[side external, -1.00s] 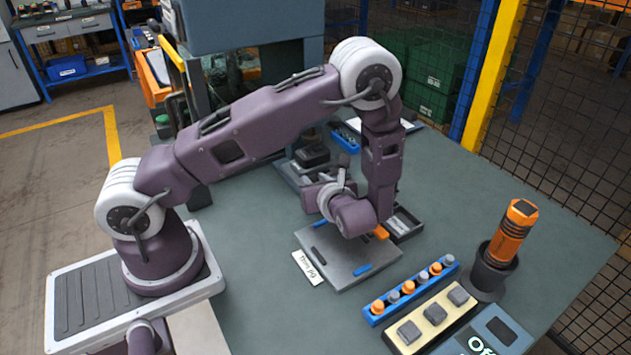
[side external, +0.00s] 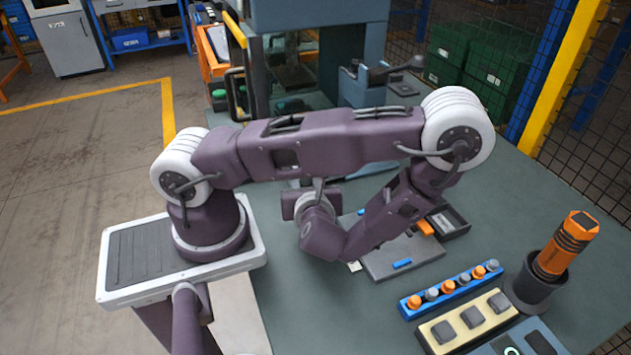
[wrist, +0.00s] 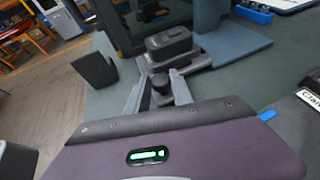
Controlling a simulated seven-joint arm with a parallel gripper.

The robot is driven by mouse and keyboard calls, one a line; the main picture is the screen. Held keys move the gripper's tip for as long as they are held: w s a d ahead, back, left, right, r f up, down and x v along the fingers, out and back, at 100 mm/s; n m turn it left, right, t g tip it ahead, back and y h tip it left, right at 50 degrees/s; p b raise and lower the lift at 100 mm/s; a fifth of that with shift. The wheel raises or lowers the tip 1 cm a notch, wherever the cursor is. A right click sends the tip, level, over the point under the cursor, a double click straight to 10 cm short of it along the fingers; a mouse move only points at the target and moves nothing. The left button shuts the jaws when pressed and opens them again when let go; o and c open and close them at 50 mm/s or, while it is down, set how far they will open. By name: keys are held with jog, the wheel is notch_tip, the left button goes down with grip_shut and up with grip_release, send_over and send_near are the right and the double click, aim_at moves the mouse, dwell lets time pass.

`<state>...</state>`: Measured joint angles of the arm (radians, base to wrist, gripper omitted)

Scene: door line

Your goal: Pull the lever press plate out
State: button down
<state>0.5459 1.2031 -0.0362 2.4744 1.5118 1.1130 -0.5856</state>
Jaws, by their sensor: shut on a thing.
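In the wrist view the two grey fingers of my gripper (wrist: 160,96) close around a short dark knob (wrist: 160,82). Just beyond the knob sits a black block (wrist: 170,43); I cannot tell how the two are joined. The press (side external: 318,35) stands behind my arm in the side view, with a black-ended lever (side external: 395,69) at its right. In the side view my fingers and the knob are hidden behind my arm. I cannot clearly make out which part is the press plate.
A grey pad (side external: 425,252) with blue marks lies right of my wrist. A dark tray (side external: 450,220), a blue rack (side external: 450,290) of small knobs and an orange-handled tool (side external: 567,247) in a black cup stand farther right. A blue-grey slab (wrist: 235,45) lies right of the black block.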

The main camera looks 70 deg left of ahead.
jog(key=c, duration=1.1)
grip_release()
jog(key=v, duration=0.7)
jog(key=shift+d, duration=0.1)
